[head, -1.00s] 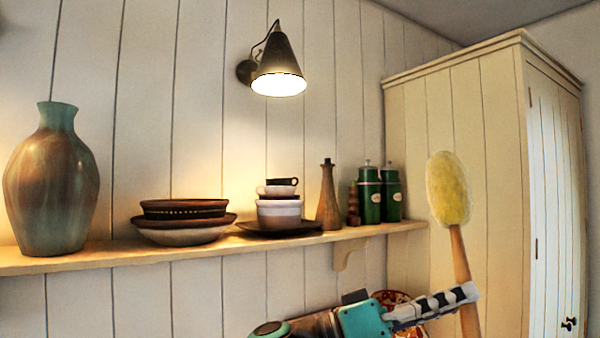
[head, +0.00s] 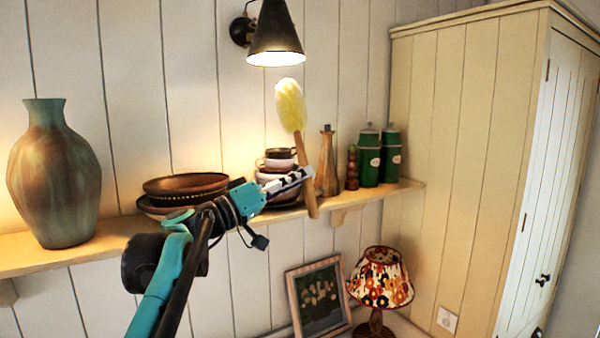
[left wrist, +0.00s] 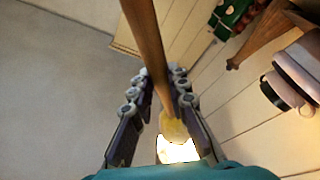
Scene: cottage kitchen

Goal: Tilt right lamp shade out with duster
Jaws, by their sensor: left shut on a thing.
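The black cone lamp shade (head: 275,35) hangs on a wall arm at the top of the head view, lit and opening downward. My left gripper (head: 300,178) is shut on the wooden handle of the duster (head: 303,165). The duster stands nearly upright, its yellow fluffy head (head: 290,104) just below the shade in the picture; I cannot tell the gap in depth. In the left wrist view the handle (left wrist: 147,40) runs between the fingers, with the yellow head (left wrist: 173,128) beside the bright lamp opening (left wrist: 178,150). My right gripper is not in view.
The wall shelf (head: 100,235) holds a big vase (head: 55,175), stacked bowls (head: 185,185), cups (head: 280,165), a wooden bottle (head: 327,165) and green canisters (head: 390,155). A flowered table lamp (head: 381,278) and a framed picture (head: 320,300) stand below. A tall cupboard (head: 470,120) is at right.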

